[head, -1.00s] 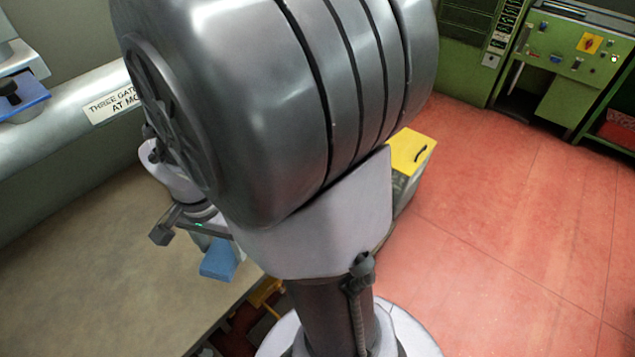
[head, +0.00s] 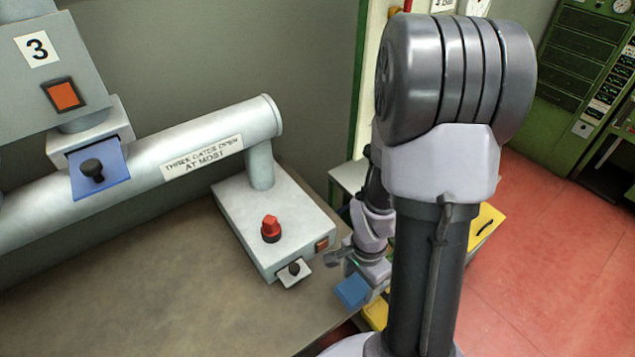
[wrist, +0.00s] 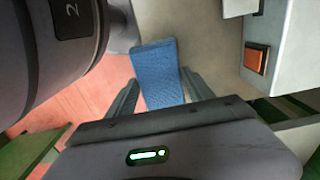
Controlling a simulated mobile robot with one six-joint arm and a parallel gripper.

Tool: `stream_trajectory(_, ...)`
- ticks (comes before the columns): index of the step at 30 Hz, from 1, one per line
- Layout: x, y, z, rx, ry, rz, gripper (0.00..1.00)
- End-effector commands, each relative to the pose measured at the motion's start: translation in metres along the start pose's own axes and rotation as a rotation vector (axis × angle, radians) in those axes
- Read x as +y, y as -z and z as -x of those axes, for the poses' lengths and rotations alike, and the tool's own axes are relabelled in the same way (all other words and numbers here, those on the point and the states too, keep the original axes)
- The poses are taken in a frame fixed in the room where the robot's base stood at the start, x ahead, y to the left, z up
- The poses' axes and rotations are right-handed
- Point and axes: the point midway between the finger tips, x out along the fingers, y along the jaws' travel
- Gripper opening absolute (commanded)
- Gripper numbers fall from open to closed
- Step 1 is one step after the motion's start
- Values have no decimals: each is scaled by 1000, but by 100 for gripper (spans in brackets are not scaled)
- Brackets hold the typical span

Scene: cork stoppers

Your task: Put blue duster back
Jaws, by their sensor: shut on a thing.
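The blue duster (head: 352,291) is a flat blue cloth-like pad. My gripper (head: 346,262) is shut on it and holds it near the right edge of the brown bench. In the wrist view, the ribbed blue duster (wrist: 155,62) sticks out beyond the two dark fingers of my gripper (wrist: 160,88). The inner end of the duster is hidden by the gripper body. In the head view, my arm covers part of the area to the right of the duster.
A grey box (head: 240,215) with a red knob (head: 271,229) stands on the bench (head: 150,290), close left of my gripper. A thick labelled pipe (head: 215,150) runs above the bench. A yellow-topped box (head: 484,228) stands on the red floor behind my arm.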

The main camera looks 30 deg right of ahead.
Motion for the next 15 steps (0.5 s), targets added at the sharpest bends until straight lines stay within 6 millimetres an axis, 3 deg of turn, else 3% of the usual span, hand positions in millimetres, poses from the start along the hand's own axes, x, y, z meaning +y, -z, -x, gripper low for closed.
stream_trajectory(3, -30, 29, -7, 6, 8, -2, 23)
stream_trajectory(11, -58, 57, -11, 5, 7, 0, 23)
stream_trajectory(15, -56, 55, -44, 3, 4, 1, 23)
